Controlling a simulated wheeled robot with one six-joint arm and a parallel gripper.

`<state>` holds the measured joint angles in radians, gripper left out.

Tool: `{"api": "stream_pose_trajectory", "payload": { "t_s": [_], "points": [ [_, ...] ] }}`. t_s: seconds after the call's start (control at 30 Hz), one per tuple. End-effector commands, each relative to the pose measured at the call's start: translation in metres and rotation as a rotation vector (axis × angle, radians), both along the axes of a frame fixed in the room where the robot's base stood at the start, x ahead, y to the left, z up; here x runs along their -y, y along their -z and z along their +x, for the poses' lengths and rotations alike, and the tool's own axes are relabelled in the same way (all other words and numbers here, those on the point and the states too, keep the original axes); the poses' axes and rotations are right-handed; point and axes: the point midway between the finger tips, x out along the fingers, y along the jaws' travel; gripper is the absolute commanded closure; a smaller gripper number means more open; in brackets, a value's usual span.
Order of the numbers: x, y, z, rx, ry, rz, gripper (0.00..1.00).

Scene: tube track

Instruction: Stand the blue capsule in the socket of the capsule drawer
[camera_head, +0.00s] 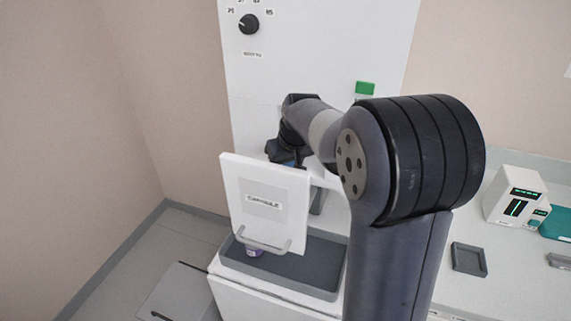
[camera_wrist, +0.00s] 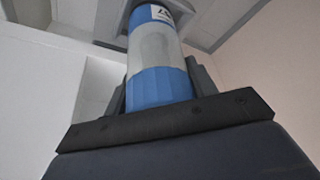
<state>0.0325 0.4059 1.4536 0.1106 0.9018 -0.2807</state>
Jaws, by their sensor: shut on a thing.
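The blue capsule (camera_wrist: 158,88) stands out from my gripper in the wrist view, with blue bands and a pale grey middle. My gripper (camera_wrist: 160,75) is shut on it, one dark finger on each side. In the head view my gripper (camera_head: 286,152) is behind the top edge of the capsule drawer (camera_head: 235,185), and only a small bit of blue shows there. The drawer's white front, labelled CAPSULE, stands out from the white cabinet. The front hides the socket and most of the capsule. I cannot tell whether the capsule touches the socket.
A dark grey tray (camera_head: 315,268) lies below the drawer, with a small purple-and-white item (camera_head: 254,250) on it, partly hidden. A knob (camera_head: 249,25) and green label (camera_head: 365,88) are on the cabinet. A white device (camera_head: 515,195) and small grey tray (camera_head: 468,260) stand at right.

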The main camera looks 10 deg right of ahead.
Motion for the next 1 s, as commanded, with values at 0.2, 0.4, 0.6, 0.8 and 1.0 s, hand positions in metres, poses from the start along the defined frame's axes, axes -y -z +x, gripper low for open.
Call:
{"api": "stream_pose_trajectory", "payload": {
  "t_s": [0.2, 0.4, 0.6, 0.8, 1.0],
  "points": [
    [0.0000, 0.0074, 0.0001, 0.000, 0.000, 0.000, 0.74],
    [0.0000, 0.0084, 0.0000, 0.001, 0.000, 0.000, 0.74],
    [0.0000, 0.0082, 0.0001, 0.001, 0.000, 0.000, 0.42],
    [0.0000, 0.0083, 0.0001, 0.001, 0.000, 0.000, 0.25],
    [0.0000, 0.0084, 0.0000, 0.000, 0.000, 0.000, 0.21]
  ]
}}
